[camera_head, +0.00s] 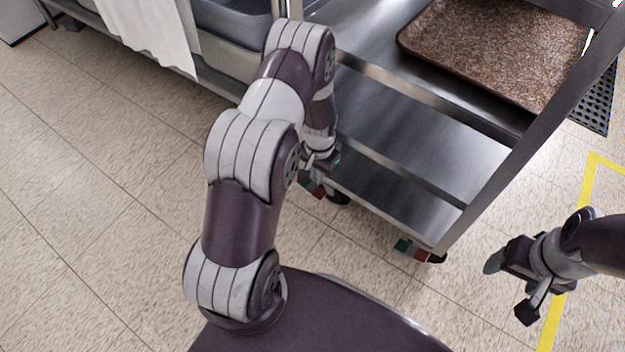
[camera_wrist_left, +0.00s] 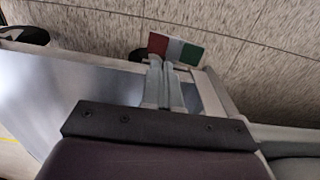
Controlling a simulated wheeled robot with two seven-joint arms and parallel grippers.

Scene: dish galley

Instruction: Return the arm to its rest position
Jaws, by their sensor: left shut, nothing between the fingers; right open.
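My left arm reaches up from the bottom middle of the head view and bends down beside the cart. My left gripper (camera_head: 317,178) is at the cart's near left corner, small and partly hidden by my own arm. In the left wrist view its two fingers (camera_wrist_left: 165,88) lie together, shut with nothing between them. My right gripper (camera_head: 508,289) is open and empty at the right, over the floor by the yellow line.
A steel cart (camera_head: 400,190) stands close to my left arm, with a brown speckled tray (camera_head: 490,50) on its top. A red, white and green marker (camera_wrist_left: 177,48) shows just beyond the left fingertips. A steel counter with a white cloth (camera_head: 150,30) is at the back left. The left floor is clear.

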